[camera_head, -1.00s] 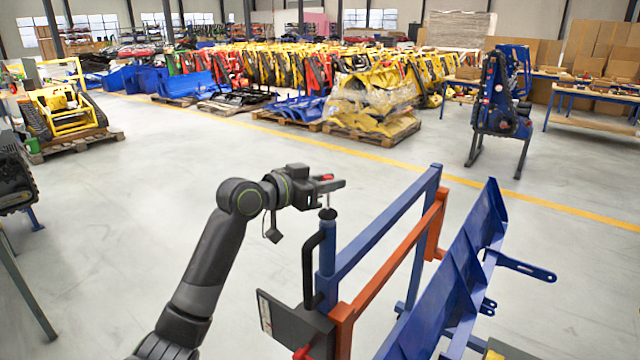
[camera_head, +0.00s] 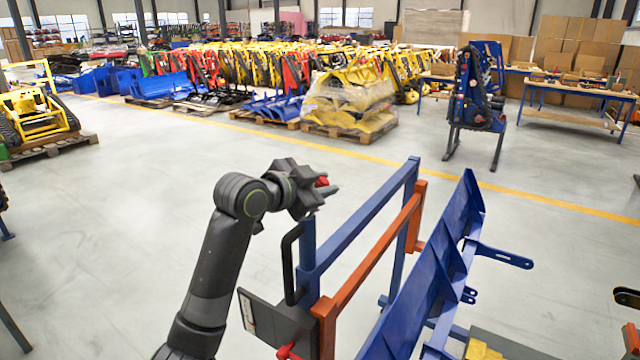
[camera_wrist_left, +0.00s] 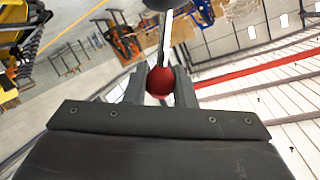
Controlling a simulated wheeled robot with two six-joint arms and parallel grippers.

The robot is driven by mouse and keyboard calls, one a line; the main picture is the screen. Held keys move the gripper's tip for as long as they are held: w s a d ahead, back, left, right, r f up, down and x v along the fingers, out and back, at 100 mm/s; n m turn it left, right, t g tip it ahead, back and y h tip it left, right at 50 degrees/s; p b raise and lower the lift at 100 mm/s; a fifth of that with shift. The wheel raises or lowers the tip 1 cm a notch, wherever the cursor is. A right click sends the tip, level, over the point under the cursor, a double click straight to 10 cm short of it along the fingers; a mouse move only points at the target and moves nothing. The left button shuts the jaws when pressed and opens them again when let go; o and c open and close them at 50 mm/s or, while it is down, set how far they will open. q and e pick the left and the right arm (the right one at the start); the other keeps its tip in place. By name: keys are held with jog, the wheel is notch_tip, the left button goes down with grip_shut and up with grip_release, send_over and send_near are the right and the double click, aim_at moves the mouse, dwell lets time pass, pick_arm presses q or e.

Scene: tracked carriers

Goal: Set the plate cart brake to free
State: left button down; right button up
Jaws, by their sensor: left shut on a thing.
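The plate cart has a blue post and rail frame (camera_head: 345,237) with an orange inner frame (camera_head: 372,267). A brake lever with a red knob (camera_head: 322,182) sits at the top of the near post. My left gripper (camera_head: 325,190) is shut on this knob, tilted, just above and right of the post top. In the left wrist view the red knob (camera_wrist_left: 160,81) lies between both fingers, and a thin pale rod (camera_wrist_left: 165,45) runs from it to a dark ball (camera_wrist_left: 163,4). In the head view the rod is mostly hidden by the gripper.
A large blue panel (camera_head: 425,275) lies right of the frame. The floor (camera_head: 130,200) to the left is clear.

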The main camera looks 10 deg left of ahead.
dwell(0.3)
pick_arm(q)
jog(key=c, duration=1.2)
grip_release()
jog(key=shift+c, duration=0.2)
jog(key=shift+s, duration=0.1)
jog(key=b+v, duration=0.3)
jog(key=v, duration=1.4)
jog(key=shift+a, duration=0.1)
